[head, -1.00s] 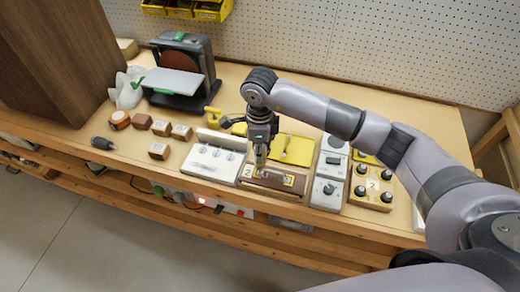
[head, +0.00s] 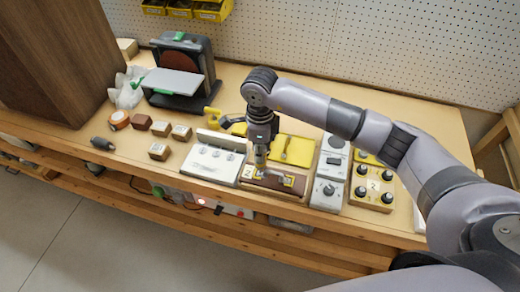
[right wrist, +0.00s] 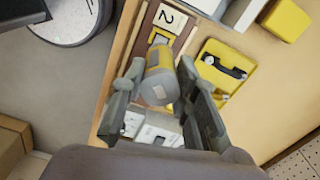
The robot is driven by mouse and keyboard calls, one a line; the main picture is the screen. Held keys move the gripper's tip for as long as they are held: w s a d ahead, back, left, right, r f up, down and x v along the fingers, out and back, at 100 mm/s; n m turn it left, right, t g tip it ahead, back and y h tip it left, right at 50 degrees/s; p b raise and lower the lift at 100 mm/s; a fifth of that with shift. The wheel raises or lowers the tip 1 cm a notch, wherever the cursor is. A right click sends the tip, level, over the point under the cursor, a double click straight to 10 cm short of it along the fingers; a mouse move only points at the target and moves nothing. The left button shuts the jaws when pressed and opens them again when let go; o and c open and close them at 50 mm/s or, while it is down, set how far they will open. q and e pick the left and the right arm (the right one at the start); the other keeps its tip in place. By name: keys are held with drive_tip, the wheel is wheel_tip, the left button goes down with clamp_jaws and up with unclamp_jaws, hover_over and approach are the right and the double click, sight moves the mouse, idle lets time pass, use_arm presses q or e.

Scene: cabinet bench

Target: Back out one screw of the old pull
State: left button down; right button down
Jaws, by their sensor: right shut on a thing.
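My right gripper (head: 262,146) points down over a brown panel (head: 268,190) at the bench's front edge. It is shut on a yellow and grey cylindrical tool (right wrist: 160,78), seen between the fingers in the right wrist view. The tool's lower end is over the left part of the panel, near a yellow-framed spot beside the "2" label (right wrist: 166,16). A small metallic pull with another yellow-framed spot (head: 289,181) shows to the right. The tool's tip and the screw under it are hidden, so contact cannot be told. My left gripper is not in view.
A grey switch panel (head: 329,178) and a yellow knob panel (head: 372,187) stand right. A sander (head: 182,75) and small wooden blocks are further left.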

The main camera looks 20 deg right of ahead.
drive_tip(key=shift+f+b, duration=0.3)
drive_tip(key=shift+b, duration=0.1)
idle(0.4)
drive_tip(key=shift+s+f+b, duration=0.1)
drive_tip(key=shift+s+b, duration=0.15)
drive_tip(key=shift+b, duration=0.25)
idle(0.8)
idle(0.4)
drive_tip(key=shift+w+r+p, duration=0.25)
drive_tip(key=shift+r+p, duration=0.35)
drive_tip(key=shift+r, duration=0.55)
drive_tip(key=shift+r+p, duration=0.8)
drive_tip(key=shift+r, duration=1.25)
